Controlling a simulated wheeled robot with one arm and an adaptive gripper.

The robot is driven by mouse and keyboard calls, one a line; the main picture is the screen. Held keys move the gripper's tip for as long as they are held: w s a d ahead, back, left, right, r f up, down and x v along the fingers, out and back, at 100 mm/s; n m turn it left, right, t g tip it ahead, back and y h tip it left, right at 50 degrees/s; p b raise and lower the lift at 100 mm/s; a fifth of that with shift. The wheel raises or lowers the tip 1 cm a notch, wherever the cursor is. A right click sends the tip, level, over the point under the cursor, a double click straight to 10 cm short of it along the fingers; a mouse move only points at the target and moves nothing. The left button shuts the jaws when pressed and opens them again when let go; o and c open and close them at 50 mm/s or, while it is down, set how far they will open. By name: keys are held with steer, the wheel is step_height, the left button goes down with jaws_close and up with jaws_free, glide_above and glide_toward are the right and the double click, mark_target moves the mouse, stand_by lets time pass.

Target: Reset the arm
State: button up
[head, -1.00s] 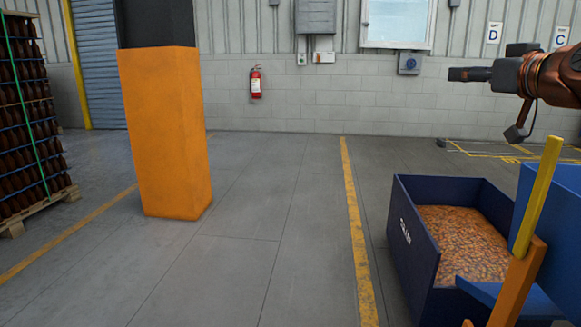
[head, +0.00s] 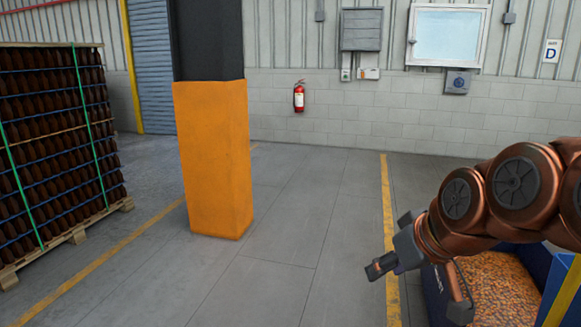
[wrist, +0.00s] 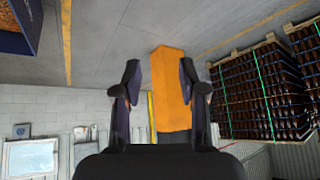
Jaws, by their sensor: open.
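My gripper (head: 381,266) hangs at the end of my copper-coloured arm in the right half of the head view, over the floor beside a dark blue bin. In the wrist view my gripper (wrist: 160,95) shows its two dark fingers spread apart with nothing between them but the background. The wrist picture is upside down, with the floor at the top. The gripper touches nothing that I can see.
The blue bin (head: 437,291) with orange-brown bits stands at lower right, partly behind my arm. An orange pillar (head: 214,160) stands left of centre. Stacked amber bottles (head: 60,140) sit on a pallet (head: 75,236) at left. The floor (head: 290,235) between is clear.

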steer(key=s+d+f+m+g+h+p, duration=0.1)
steer(key=s+g+p, duration=0.3)
steer(key=s+p, duration=0.3)
steer(key=s+d+m+g+h+p, duration=0.1)
steer(key=s+g+p, duration=0.3)
steer(key=s+p, duration=0.4)
steer(key=s+m, duration=0.1)
steer(key=s, duration=0.6)
steer(key=shift+f+m+h, duration=0.3)
steer(key=shift+f+h, duration=0.05)
steer(key=shift+h, duration=0.05)
steer(key=shift+d, duration=0.15)
